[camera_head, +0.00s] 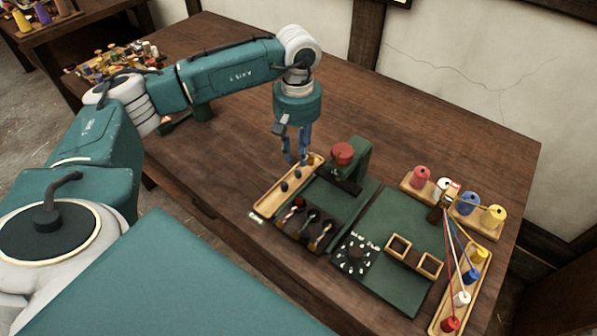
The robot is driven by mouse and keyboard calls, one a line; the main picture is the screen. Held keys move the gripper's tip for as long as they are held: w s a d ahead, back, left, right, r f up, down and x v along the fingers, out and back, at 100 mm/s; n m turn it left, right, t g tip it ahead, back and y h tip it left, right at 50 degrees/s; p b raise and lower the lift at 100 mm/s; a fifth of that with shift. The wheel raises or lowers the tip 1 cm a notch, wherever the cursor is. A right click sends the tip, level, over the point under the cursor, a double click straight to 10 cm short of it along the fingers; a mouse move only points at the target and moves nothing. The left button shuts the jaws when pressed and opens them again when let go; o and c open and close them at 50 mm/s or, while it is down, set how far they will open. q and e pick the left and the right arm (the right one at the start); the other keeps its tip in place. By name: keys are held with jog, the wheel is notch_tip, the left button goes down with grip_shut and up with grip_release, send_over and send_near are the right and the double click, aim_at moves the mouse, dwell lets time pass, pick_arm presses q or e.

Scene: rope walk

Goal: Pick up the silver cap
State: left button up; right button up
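My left gripper (297,160) points straight down over the far end of a narrow light-wood tray (267,207). Its two fingers are apart, with a narrow gap and nothing clearly seen between them. In the tray lie small dark grey pieces, one close to the fingertips (297,173) and one nearer the middle (284,187). A small brownish piece (311,159) is beside the fingers at the far end. The pieces are too small to tell which is the silver cap. Whether a fingertip touches one cannot be told. My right gripper is out of view.
A red-topped green device (343,154) stands close right of the gripper. Spool boards (413,190) (436,326) and a post with taut threads (447,197) stand at the right. The table's back middle is clear.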

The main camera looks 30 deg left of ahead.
aim_at(298, 170)
pick_arm(q)
jog(key=shift+f, duration=0.7)
jog(key=f+p, duration=0.1)
jog(key=f, duration=0.1)
jog(key=f+p, duration=0.1)
jog(key=f, duration=0.1)
jog(key=shift+w+f, duration=0.2)
jog(key=shift+f, duration=0.35)
grip_shut()
